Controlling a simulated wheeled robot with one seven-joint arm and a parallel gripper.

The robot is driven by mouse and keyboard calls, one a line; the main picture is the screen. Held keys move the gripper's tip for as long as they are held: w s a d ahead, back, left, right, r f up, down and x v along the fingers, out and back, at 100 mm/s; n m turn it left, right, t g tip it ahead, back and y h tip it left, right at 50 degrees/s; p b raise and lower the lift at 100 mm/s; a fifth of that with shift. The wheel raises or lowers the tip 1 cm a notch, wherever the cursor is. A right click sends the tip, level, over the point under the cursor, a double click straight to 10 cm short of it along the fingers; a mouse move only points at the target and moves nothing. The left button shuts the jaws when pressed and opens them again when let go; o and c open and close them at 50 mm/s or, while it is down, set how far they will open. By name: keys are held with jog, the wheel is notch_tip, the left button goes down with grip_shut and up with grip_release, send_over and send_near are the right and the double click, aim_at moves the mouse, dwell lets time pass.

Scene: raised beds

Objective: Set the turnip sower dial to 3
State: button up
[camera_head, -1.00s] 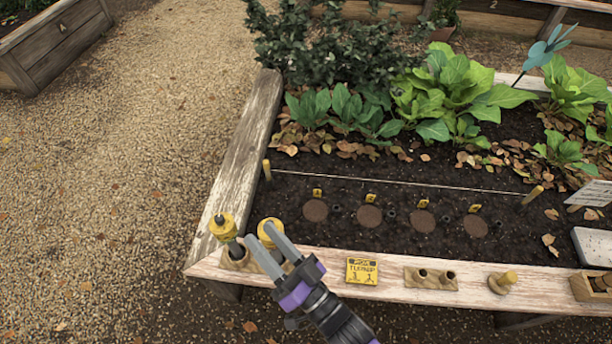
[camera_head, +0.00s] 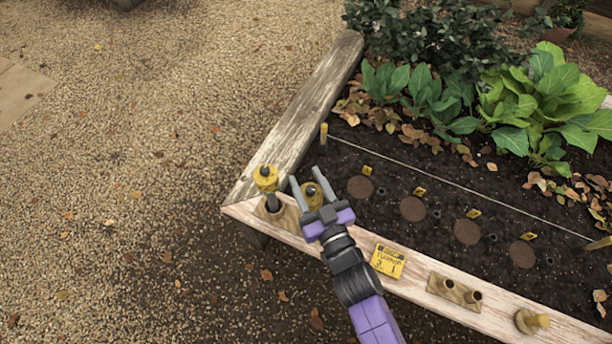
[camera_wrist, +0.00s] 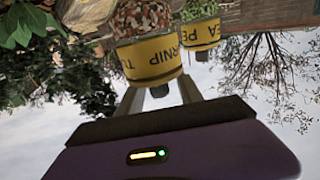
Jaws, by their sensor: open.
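The turnip sower (camera_head: 313,195) is a yellow-topped tool standing in a holder on the bed's near plank, close to the corner. My gripper (camera_head: 305,176) is open, with one finger on each side of its top. Whether the fingers touch it cannot be told. In the wrist view, upside down, the turnip sower (camera_wrist: 152,58) shows a yellow TURNIP band and a clear part with mixed seeds, close beyond my fingers (camera_wrist: 160,92). Its dial setting cannot be read. A yellow card (camera_head: 388,260) on the plank reads TURNIP with 3 and 1.
A second yellow sower (camera_head: 266,178), labelled PEA in the wrist view (camera_wrist: 200,32), stands just left. A two-hole block (camera_head: 454,290) and a peg-like piece (camera_head: 531,321) sit right along the plank. Soil holds several brown discs and a string line. Gravel at left is clear.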

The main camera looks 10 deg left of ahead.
jog(key=shift+w+a, duration=0.3)
jog(key=shift+w, duration=0.2)
grip_shut()
